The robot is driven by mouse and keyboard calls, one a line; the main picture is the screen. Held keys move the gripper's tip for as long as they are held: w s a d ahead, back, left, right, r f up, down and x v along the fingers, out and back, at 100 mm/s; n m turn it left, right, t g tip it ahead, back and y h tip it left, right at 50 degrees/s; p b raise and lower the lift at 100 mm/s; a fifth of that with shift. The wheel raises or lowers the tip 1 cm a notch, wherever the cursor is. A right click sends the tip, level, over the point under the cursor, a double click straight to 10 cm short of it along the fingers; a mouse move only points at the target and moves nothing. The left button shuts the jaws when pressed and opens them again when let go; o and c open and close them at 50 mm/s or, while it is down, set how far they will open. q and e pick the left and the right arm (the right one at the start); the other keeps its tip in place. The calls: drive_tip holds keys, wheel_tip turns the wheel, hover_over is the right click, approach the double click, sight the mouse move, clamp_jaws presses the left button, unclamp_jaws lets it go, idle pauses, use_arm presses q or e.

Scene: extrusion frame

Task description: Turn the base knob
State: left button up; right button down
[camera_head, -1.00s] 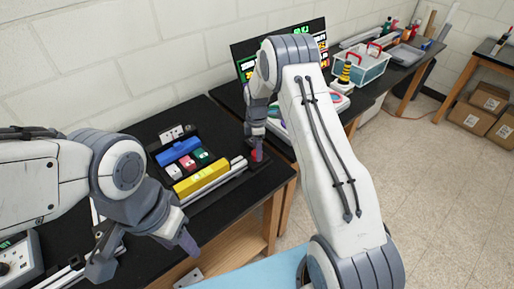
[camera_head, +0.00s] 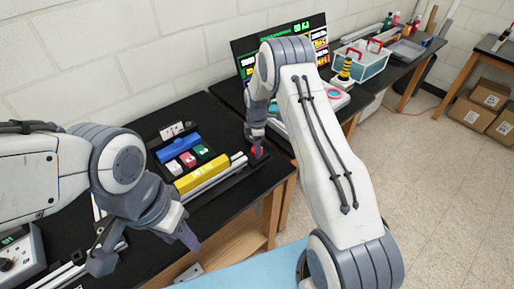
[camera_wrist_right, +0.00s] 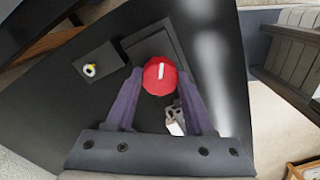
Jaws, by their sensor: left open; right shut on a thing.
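The base knob is a round red knob with a white mark (camera_wrist_right: 160,76). It shows in the right wrist view, between the fingertips of my right gripper (camera_wrist_right: 163,88), which is shut on it. In the head view the red knob (camera_head: 257,153) is a small patch at the right end of the black bench, below my right gripper (camera_head: 256,145), which points down at it. The knob's white mark runs nearly vertical in the wrist view.
A yellow bar (camera_head: 202,175) and aluminium extrusions lie left of the knob. Blue, red and green blocks sit behind them in a black tray. A screen (camera_head: 283,47) stands at the back, with a white-and-teal crate (camera_head: 362,62) to its right.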

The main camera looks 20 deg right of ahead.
drive_tip(key=shift+f+m+b, duration=0.15)
drive_tip(key=shift+m+b, duration=0.7)
drive_tip(key=shift+m, duration=0.35)
drive_tip(key=m+b, duration=0.2)
drive_tip(key=m, duration=0.1)
drive_tip(key=shift+m, duration=0.3)
drive_tip(key=m+b, duration=0.1)
drive_tip(key=m, duration=0.2)
drive_tip(key=shift+m, duration=0.3)
drive_tip(key=m+b, duration=0.1)
drive_tip(key=m, duration=0.3)
drive_tip(key=shift+m+b, duration=0.3)
drive_tip(key=m, duration=0.3)
drive_tip(key=shift+m+b, duration=0.3)
drive_tip(key=shift+b, duration=0.1)
drive_tip(key=m, duration=0.4)
drive_tip(key=shift+b, duration=0.3)
drive_tip(key=m, duration=0.4)
drive_tip(key=shift+w+r, duration=0.1)
drive_tip(key=shift+r, duration=0.1)
drive_tip(key=shift+m+b, duration=0.35)
drive_tip(key=shift+m, duration=1.55)
